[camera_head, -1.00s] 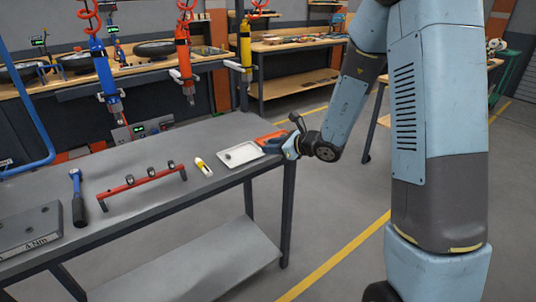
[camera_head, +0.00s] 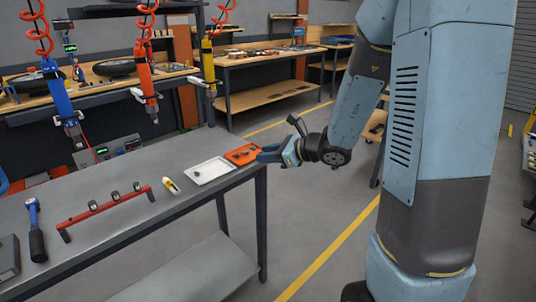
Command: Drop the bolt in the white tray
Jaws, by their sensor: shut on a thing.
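The white tray (camera_head: 222,164) lies flat near the bench's far right corner, with a small dark spot in it too small to identify. An orange-red tray (camera_head: 241,150) with small dark things in it sits directly to its right. My gripper (camera_head: 266,153) is at the right edge of the orange-red tray, at about bench height, with its fingers pointing left. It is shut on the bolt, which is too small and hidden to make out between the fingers. The gripper is apart from the white tray, to its right.
Hanging tools (camera_head: 143,80) are above the bench's far side. Free floor lies right of the bench.

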